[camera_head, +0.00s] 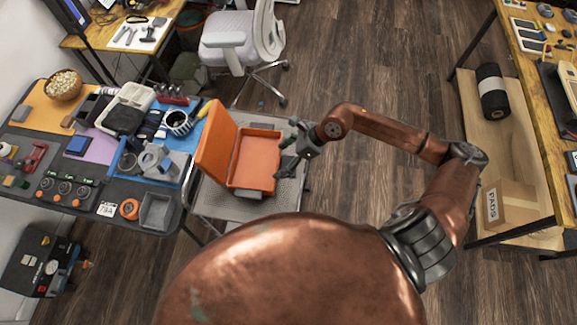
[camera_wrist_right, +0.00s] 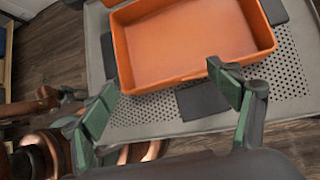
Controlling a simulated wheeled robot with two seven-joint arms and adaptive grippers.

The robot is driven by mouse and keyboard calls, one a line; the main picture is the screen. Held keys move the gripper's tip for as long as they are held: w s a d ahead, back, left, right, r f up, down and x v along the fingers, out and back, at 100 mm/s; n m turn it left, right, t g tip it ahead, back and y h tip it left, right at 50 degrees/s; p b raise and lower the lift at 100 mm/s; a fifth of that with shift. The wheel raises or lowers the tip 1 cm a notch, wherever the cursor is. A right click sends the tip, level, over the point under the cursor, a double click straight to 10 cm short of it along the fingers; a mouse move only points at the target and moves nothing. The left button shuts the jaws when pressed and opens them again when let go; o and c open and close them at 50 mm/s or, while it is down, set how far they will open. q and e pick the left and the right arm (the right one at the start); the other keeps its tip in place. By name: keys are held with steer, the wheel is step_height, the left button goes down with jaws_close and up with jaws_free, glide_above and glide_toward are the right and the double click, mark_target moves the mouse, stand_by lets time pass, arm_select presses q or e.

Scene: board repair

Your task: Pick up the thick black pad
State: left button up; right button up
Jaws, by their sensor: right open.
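Several dark flat pads lie around the open orange case (camera_head: 254,160) on the grey perforated table. In the right wrist view, one dark pad (camera_wrist_right: 203,101) lies at the case's near edge, another pad (camera_wrist_right: 274,11) at its right side, and a third (camera_wrist_right: 108,55) at its left. I cannot tell which is the thick one. My right gripper (camera_head: 285,150) is open and empty at the right side of the case. In the right wrist view its green-padded fingers (camera_wrist_right: 160,85) are spread wide over the near edge of the case (camera_wrist_right: 185,48). My left gripper is not in view.
A workbench (camera_head: 92,213) crowded with tools and bins stands left of the perforated table (camera_head: 225,203). An office chair (camera_head: 228,38) stands behind. A wooden bench (camera_head: 510,70) with a cardboard box (camera_head: 505,205) on its lower shelf is at the right. The floor between is clear.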

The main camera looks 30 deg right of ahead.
steer(key=d+f+n+h, duration=0.1)
steer(key=d+f+h, duration=0.2)
steer(key=d, duration=0.4)
steer(key=shift+g, duration=0.4)
steer(key=x, duration=0.7)
steer(key=shift+c, duration=0.4)
steer(key=shift+r, duration=0.1)
steer(key=c, duration=1.4)
